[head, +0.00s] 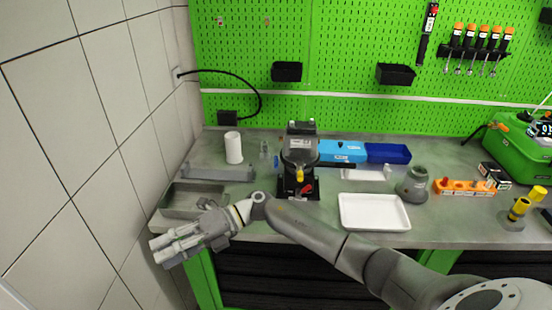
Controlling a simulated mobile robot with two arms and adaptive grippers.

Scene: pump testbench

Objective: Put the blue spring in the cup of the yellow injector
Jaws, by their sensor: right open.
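My right gripper (158,252) reaches across from the right to the front left corner of the bench. It is open and empty, with its fingers pointing left past the bench edge. Yellow injector-like parts (519,208) stand at the far right of the bench, far from this gripper. Their cups are too small to make out. A small blue piece (277,162) stands just left of the black pump test unit (298,160); I cannot tell whether it is the blue spring. My left gripper is not in view.
A white tray (346,222) lies at the front middle. A grey tray (172,207) lies beside my right gripper. A white cylinder (233,147), blue bins (388,152), an orange rack (440,185) and a green case (520,155) stand around the bench. A tiled wall bounds the left.

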